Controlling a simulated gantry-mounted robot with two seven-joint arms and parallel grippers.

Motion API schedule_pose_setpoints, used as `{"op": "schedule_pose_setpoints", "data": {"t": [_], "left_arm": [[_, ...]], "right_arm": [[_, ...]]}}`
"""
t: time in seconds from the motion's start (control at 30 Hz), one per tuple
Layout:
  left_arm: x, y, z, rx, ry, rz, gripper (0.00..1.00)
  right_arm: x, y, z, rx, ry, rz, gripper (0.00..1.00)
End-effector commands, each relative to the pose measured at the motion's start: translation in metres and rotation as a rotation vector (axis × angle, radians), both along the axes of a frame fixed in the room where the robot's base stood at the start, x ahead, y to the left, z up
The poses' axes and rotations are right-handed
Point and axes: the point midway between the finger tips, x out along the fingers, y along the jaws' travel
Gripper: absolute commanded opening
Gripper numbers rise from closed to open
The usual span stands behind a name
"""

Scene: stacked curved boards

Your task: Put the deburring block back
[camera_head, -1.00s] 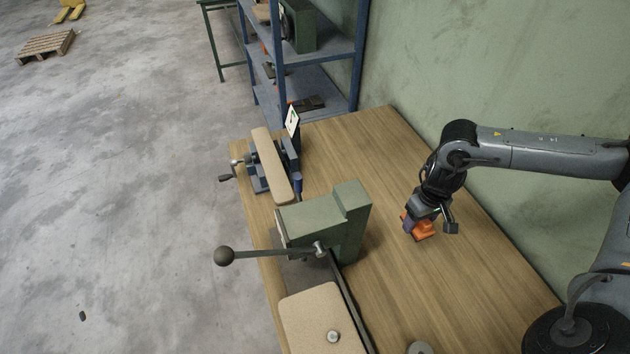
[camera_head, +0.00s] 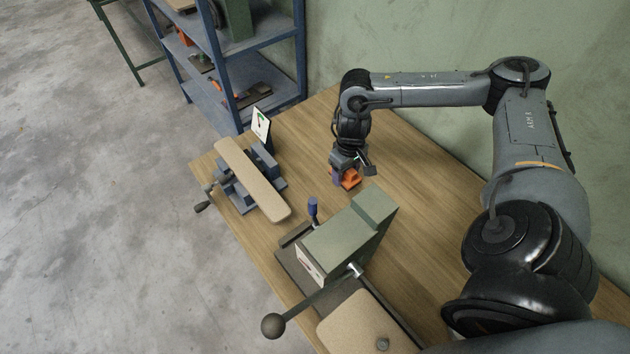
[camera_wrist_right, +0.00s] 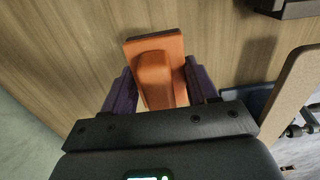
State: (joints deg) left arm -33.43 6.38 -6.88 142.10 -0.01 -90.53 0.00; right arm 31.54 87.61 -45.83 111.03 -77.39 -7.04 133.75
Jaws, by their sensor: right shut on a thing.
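The deburring block is an orange block (camera_head: 351,180) with a raised grip, held low over the wooden table beyond the green press. My right gripper (camera_head: 344,172) is shut on it. In the right wrist view the orange block (camera_wrist_right: 155,72) sits between the two dark purple fingers of the right gripper (camera_wrist_right: 160,88), and its flat plate reaches past the fingertips. I cannot tell whether its underside touches the table. My left gripper is not in view.
A curved tan board (camera_head: 252,178) rests on a clamp stand left of the gripper, with a small gauge card (camera_head: 261,124) behind it. The green press (camera_head: 350,232) with a long lever stands nearer. A blue shelf (camera_head: 262,40) stands past the table's far end. The table (camera_head: 440,230) is clear along the wall.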

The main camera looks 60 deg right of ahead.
Motion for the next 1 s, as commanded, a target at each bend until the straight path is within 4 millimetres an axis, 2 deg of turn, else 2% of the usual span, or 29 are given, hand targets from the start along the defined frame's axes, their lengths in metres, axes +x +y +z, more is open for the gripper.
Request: {"op": "schedule_pose_setpoints", "data": {"t": [0.03, 0.2, 0.4, 0.67, 1.0], "left_arm": [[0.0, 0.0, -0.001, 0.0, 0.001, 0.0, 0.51], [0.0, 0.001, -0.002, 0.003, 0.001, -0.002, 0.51], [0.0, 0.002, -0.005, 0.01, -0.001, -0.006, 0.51], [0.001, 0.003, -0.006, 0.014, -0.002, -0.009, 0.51], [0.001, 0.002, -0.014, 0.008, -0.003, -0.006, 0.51]], "right_arm": [[0.011, 0.004, -0.006, 0.006, -0.004, -0.001, 0.3], [0.044, 0.01, -0.026, 0.005, -0.003, 0.0, 0.3], [0.072, 0.014, -0.044, 0.002, -0.001, 0.0, 0.3], [0.082, 0.016, -0.052, 0.0, 0.001, 0.002, 0.3], [0.081, 0.015, -0.088, 0.0, 0.002, 0.001, 0.3]]}}
